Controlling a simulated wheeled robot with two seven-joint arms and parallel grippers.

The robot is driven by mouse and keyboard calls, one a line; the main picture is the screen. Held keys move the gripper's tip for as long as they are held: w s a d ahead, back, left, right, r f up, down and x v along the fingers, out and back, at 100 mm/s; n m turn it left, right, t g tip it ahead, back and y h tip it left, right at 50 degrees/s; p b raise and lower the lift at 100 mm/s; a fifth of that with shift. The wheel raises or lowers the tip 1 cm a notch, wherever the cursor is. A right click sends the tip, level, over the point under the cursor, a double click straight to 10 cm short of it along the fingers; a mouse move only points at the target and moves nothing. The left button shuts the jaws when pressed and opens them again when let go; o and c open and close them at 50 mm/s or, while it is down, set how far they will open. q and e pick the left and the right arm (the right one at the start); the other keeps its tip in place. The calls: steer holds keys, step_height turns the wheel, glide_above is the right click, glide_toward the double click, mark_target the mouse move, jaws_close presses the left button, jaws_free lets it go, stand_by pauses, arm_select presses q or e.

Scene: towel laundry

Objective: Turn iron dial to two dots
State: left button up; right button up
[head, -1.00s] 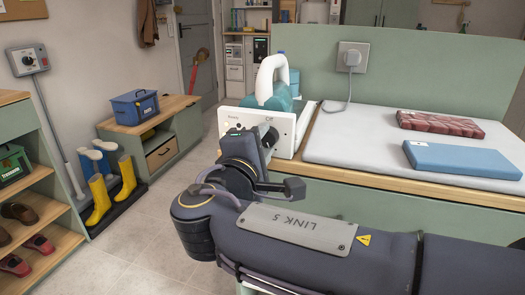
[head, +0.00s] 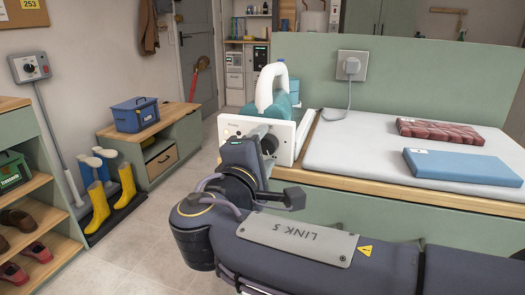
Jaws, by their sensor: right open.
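The iron (head: 292,99) is teal with a white arched handle and stands behind a white control panel (head: 231,128) at the left end of the ironing table. The panel faces me. My right gripper (head: 265,138) is open, in front of the middle of the panel. It hides the dial and its markings, so I cannot tell the dial's setting or whether the fingers are around it. My left gripper is out of view.
The ironing table (head: 350,150) holds a folded red towel (head: 440,132) and a folded blue towel (head: 462,167). A plug and cord (head: 351,66) are on the green back panel. At left are a low bench with a blue box (head: 134,112) and yellow boots (head: 99,207). The floor between is clear.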

steer(key=p+v, duration=0.1)
steer(key=v, duration=0.6)
steer(key=shift+s, duration=0.35)
steer(key=shift+a, duration=0.1)
